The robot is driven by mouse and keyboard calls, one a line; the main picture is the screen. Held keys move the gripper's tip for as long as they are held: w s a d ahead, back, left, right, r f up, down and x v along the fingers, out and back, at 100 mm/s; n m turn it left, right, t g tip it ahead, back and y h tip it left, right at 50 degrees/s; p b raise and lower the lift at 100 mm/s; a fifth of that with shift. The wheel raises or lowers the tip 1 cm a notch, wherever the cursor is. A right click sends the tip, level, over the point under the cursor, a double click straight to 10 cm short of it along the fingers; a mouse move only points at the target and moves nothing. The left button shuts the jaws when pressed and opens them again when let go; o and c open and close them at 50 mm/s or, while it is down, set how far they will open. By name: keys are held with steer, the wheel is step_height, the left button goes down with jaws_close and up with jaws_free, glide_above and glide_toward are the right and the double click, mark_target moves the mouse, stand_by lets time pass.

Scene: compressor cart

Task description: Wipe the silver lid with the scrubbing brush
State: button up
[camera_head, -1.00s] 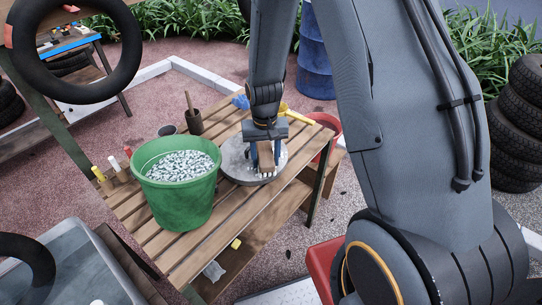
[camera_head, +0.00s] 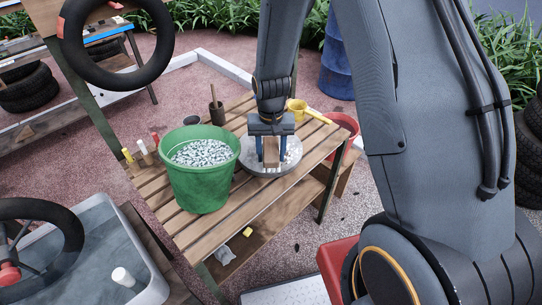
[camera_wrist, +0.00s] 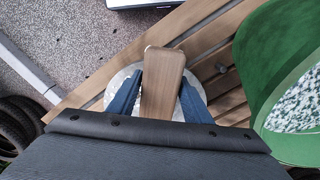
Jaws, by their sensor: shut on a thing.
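The silver lid (camera_head: 286,165) lies flat on the slatted wooden table, right of the green bucket. It also shows in the wrist view (camera_wrist: 121,79), partly hidden behind my gripper and the brush. My gripper (camera_head: 271,161) points down over the lid, shut on the scrubbing brush (camera_head: 271,153). The brush's wooden back (camera_wrist: 162,80) lies between the two blue fingers in the wrist view. Its bristles are hidden now. The brush is at the lid's surface; whether it presses on it I cannot tell.
The green bucket (camera_head: 203,187) of pale pieces stands close left of the lid. A dark pot with a handle (camera_head: 217,111) and a yellow tool (camera_head: 299,108) are behind. A red bucket (camera_head: 345,125) stands right of the table. Bare slats (camera_head: 243,208) lie in front.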

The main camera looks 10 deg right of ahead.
mark_target(271, 149)
steer(key=shift+r+p, duration=1.2)
steer(key=shift+r, duration=0.75)
